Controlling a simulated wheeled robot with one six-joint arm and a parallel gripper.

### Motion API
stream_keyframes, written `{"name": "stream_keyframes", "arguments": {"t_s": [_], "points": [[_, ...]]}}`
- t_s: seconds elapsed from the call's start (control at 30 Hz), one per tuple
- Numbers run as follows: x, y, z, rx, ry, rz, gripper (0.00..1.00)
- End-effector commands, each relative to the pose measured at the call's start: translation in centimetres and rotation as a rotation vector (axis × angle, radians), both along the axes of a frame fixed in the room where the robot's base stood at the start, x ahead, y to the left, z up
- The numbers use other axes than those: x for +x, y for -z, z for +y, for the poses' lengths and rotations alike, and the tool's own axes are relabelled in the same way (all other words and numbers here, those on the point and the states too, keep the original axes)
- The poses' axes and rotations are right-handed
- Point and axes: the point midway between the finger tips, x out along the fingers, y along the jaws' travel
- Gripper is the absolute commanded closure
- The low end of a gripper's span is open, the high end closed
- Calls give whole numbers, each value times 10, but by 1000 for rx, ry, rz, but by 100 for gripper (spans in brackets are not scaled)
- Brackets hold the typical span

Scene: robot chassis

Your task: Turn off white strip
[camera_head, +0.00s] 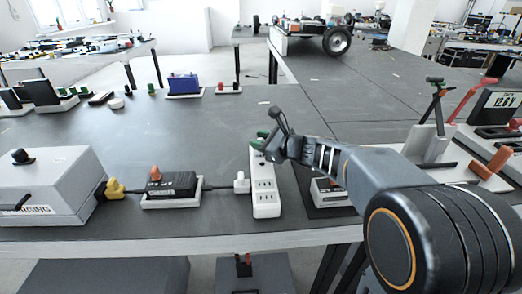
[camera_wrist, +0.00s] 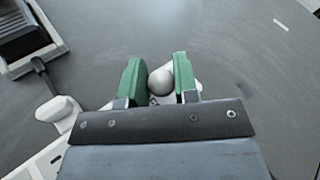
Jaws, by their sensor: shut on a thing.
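The white strip (camera_head: 265,198) lies lengthwise on the dark table, with several sockets facing up. A white plug (camera_head: 242,183) with a dark cable sits at its left side. My gripper (camera_head: 263,143) is over the strip's far end and hides part of it. In the wrist view, my gripper (camera_wrist: 158,78) has its two green fingers on either side of a round grey knob (camera_wrist: 160,82) at the strip's end, and is shut on it. The strip's near part (camera_wrist: 38,163) shows at lower left in the wrist view. Most of its middle is hidden by my gripper.
A black adapter with an orange knob (camera_head: 172,188) and a large grey box (camera_head: 48,185) stand left of the strip. A small device (camera_head: 328,192) sits close on the right, partly behind my arm.

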Motion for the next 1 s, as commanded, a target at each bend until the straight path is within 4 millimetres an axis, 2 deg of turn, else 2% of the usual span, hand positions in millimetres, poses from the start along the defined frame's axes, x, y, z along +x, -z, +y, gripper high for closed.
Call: {"name": "stream_keyframes", "arguments": {"t_s": [0.57, 0.6, 0.87, 1.0], "points": [[-2, 1, 0, -1, -1, -26, 96], [-1, 1, 0, -1, -1, -26, 71], [-1, 1, 0, 0, -1, -25, 46], [-1, 1, 0, 0, 0, -25, 46]]}}
